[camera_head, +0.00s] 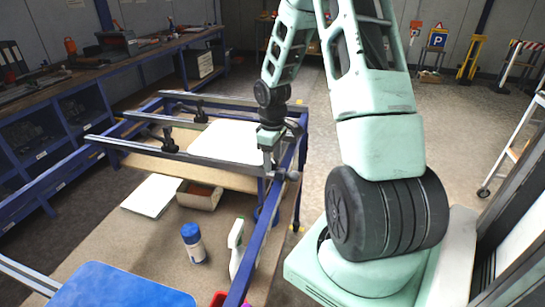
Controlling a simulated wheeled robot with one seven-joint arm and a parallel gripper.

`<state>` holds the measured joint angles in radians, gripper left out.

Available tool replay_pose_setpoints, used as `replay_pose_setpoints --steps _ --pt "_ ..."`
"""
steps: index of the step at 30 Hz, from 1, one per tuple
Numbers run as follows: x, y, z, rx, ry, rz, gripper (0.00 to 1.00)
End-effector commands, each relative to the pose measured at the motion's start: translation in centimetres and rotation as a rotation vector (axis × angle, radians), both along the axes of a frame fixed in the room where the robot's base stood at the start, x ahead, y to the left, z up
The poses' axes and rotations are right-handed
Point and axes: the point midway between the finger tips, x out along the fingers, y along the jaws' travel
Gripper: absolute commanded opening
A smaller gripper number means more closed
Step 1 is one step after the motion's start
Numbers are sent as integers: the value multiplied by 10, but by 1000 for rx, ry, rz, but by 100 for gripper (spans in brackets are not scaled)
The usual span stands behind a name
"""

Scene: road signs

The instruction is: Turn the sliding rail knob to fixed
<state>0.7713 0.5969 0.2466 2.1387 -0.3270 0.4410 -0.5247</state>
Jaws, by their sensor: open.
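A blue metal frame (272,225) with grey sliding rails (150,160) stands in the middle of the view. Dark clamp-like knobs (200,115) sit on the rails at the back. A small dark and grey fitting, probably a sliding rail knob (292,176), is on the right blue beam. My gripper (268,172) points down at the right side of the frame, just left of and very close to this fitting. It is open. Contact cannot be told. The knob's markings and setting are too small to read.
Below are a white sheet (152,196), a blue-capped bottle (194,243), a spray bottle (236,245) and a blue panel (122,287). A blue workbench (75,110) stands left.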

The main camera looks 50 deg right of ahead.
Motion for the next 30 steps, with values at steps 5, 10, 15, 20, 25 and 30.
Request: replay_pose_setpoints --steps 5,10,15,20,25,30 --pt "0 0 -2 -1 0 0 56" --pt "0 0 -2 -1 0 0 45" --pt "0 0 -2 -1 0 0 11" --pt "0 0 -2 -1 0 -6 11" --pt "0 -1 -2 -1 1 -49 11" --pt "0 0 -2 -1 1 -145 11"
